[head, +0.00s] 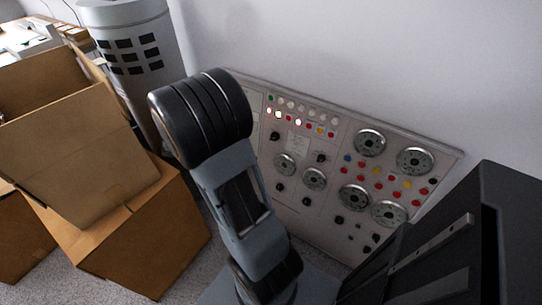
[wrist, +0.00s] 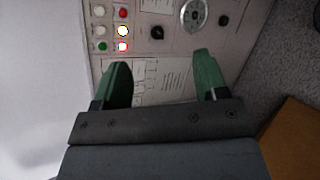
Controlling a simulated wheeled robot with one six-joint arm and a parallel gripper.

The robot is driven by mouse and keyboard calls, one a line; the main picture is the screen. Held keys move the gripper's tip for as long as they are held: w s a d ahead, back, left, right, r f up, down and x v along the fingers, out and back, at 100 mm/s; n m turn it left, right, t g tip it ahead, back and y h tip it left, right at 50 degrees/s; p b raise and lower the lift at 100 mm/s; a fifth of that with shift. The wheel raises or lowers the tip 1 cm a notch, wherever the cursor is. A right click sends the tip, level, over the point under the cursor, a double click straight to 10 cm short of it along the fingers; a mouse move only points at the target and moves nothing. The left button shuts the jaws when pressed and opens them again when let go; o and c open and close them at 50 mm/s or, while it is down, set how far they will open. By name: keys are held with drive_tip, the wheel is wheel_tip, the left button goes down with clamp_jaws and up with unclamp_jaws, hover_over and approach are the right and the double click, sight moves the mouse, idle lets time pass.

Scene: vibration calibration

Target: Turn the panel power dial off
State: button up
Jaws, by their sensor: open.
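The grey control panel (head: 318,225) leans against the wall in the head view, with round silver dials, black knobs and coloured lamps. No readable label shows which control is the power dial. In the wrist view, my gripper (wrist: 160,60) is open and empty, its two green fingers apart in front of the panel (wrist: 145,70). A small black knob (wrist: 157,32) lies beyond the gap between the fingertips; it also shows in the head view (head: 275,136). A silver dial (wrist: 193,14) and another black knob (wrist: 223,20) lie further up. In the head view my arm hides the gripper and the panel's left part.
Lit lamps (wrist: 123,46) glow beside the knob. Open cardboard boxes (head: 85,150) stand at the left, and one box (wrist: 295,140) shows at the wrist view's lower right. A grey cylinder with dark slots (head: 135,55) stands behind them. The wall (head: 380,50) backs the panel.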

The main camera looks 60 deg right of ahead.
sight(273, 138)
drive_tip(key=w+d+f+n+h+b, duration=0.2)
drive_tip(key=d+f+n+h+b, duration=0.15)
drive_tip(key=d+f, duration=0.45)
drive_tip(key=w+d+f+n+h+b, duration=0.25)
drive_tip(key=d+f+b, duration=0.2)
drive_tip(key=f, duration=0.65)
drive_tip(key=shift+m+t+h, duration=0.4)
drive_tip(key=shift+t, duration=0.1)
drive_tip(key=b+x, duration=0.1)
drive_tip(key=x, duration=0.3)
drive_tip(key=b+x, duration=0.1)
drive_tip(key=x, duration=0.3)
drive_tip(key=b+x, duration=0.1)
drive_tip(key=x, duration=0.3)
drive_tip(key=shift+s+d+f, duration=0.1)
drive_tip(key=shift+s+f, duration=0.15)
drive_tip(key=shift+f, duration=0.05)
drive_tip(key=shift+s+d+b, duration=0.1)
drive_tip(key=shift+d+b, duration=0.25)
drive_tip(key=shift+d, duration=0.3)
drive_tip(key=shift+r, duration=0.1)
drive_tip(key=shift+c, duration=0.4)
drive_tip(key=c, duration=0.8)
